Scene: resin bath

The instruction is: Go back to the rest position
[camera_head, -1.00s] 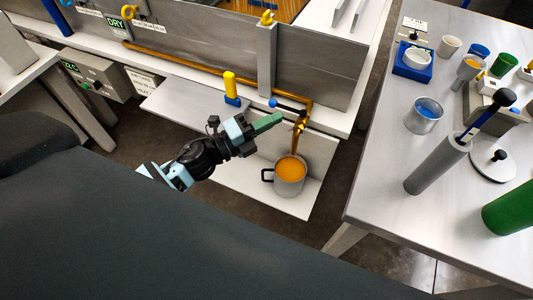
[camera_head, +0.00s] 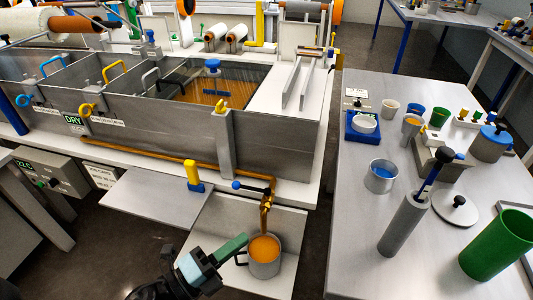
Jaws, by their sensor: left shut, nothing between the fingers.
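My left gripper (camera_head: 236,243) reaches in from the bottom of the head view. Its green fingers are shut with nothing between them. They lie just left of a grey metal mug (camera_head: 265,264) of orange liquid, overlapping its handle side in the picture; I cannot tell if they touch. The mug stands upright on a low shelf (camera_head: 283,217) under a brass tap (camera_head: 266,200). An orange-brown strand shows between the tap and the mug. The tap's lever has a blue knob (camera_head: 236,185). My right gripper is not in view.
A resin bath (camera_head: 222,85) stands behind, with a pipe (camera_head: 150,155) along its front. A yellow-and-blue handle (camera_head: 194,177) rises left of the tap. The right-hand table (camera_head: 350,225) holds cups, a grey cylinder (camera_head: 403,226) and a green container (camera_head: 497,245). Floor shows between.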

